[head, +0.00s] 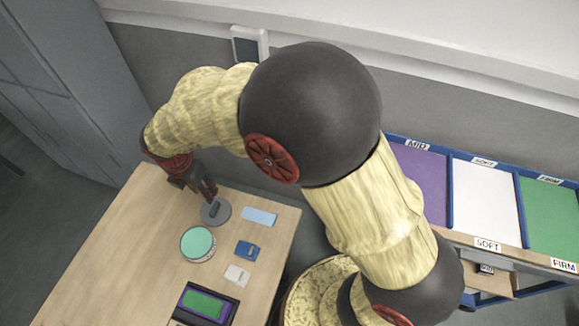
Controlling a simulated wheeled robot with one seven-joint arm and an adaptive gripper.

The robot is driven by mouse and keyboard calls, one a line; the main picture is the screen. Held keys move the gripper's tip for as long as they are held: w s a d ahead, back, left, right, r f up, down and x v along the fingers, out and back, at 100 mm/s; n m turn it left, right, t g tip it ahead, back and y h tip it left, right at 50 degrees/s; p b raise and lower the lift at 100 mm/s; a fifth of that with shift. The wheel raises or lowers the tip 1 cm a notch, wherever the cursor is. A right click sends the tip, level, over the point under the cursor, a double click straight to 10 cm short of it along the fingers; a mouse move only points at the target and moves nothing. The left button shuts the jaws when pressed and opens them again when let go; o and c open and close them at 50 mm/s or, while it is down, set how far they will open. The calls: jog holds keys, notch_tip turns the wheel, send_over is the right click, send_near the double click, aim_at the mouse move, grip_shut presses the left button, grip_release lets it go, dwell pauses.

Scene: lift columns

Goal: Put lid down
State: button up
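A grey round lid (222,215) with a dark raised handle is on or just above the wooden table, near its far edge. I cannot tell whether it touches the table. My gripper (208,190) points down right at the lid, just behind its handle. The fingertips are small and dark here, and I cannot tell whether they grip the handle. A round pale-rimmed container (198,243) with a teal top surface stands on the table in front of the lid, uncovered.
The wooden table (120,250) also holds a light blue block (260,216), a blue box (246,251), a white piece (236,275) and a dark tray (187,318) with a green and purple item. Labelled bins (486,200) stand at right. The table's left side is clear.

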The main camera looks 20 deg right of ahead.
jog(key=s+d+r+m+t, duration=0.1)
jog(key=s+d+r+m, duration=0.1)
jog(key=d+r+m, duration=0.7)
jog(key=s+d+r+m+t, duration=0.3)
jog(key=s+d+r+m, duration=0.9)
jog(key=s+d+m, duration=0.2)
jog(key=s+m, duration=0.2)
jog(key=m, duration=0.1)
jog(key=shift+d+r+m+t+y, duration=0.2)
jog(key=shift+d+m+t+y, duration=0.1)
jog(key=shift+d+m+y, duration=0.1)
